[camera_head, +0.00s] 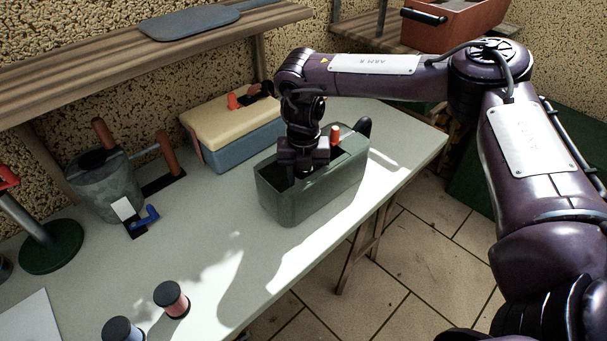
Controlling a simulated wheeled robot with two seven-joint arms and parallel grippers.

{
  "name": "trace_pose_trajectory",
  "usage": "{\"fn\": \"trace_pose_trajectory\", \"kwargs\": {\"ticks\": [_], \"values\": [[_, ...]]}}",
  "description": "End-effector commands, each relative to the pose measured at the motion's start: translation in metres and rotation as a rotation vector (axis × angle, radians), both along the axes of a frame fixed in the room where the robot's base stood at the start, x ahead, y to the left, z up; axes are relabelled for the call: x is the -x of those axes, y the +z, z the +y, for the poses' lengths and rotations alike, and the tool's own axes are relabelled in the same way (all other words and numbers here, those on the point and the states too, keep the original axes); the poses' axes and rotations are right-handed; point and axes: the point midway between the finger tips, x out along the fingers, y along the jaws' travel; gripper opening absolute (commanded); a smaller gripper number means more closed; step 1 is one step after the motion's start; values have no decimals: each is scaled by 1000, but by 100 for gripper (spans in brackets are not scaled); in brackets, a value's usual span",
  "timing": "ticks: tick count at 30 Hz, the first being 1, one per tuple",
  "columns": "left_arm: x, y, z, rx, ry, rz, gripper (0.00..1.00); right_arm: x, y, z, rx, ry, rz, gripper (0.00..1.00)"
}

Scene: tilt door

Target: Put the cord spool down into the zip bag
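A grey-green open-topped bag (315,197), which looks like the zip bag, stands upright on the table. My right gripper (303,172) points straight down into its opening. The fingertips are largely hidden by the bag's near wall and shadow, so I cannot tell whether they hold anything. An orange-topped item (335,134) and a black rounded piece (364,126) show at the bag's far right end. A spool with reddish winding and a black top (171,298) and one with blue winding (122,329) stand upright near the table's front edge. My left gripper is not in view.
A blue box with a cream lid (232,122) stands behind the bag. A grey bucket (104,184) with tools and a green round base (52,246) are at the left. A wooden shelf (90,62) overhangs the back. The table's middle (200,235) is clear.

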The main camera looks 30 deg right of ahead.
Motion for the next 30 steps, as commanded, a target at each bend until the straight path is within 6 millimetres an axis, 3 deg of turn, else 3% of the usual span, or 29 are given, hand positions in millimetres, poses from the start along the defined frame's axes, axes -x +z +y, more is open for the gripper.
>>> {"fn": "trace_pose_trajectory", "kwargs": {"ticks": [4,5,10,16,19,30], "values": [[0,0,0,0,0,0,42,0,-3,0,0,0,0,19],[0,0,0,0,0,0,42,0,-3,0,-1,0,0,46],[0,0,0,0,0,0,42,0,-3,0,0,0,0,67],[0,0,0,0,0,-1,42,0,-3,0,0,0,0,68],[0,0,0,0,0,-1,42,0,-3,0,0,0,0,81],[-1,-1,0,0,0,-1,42,-1,5,0,0,0,-1,82]]}}
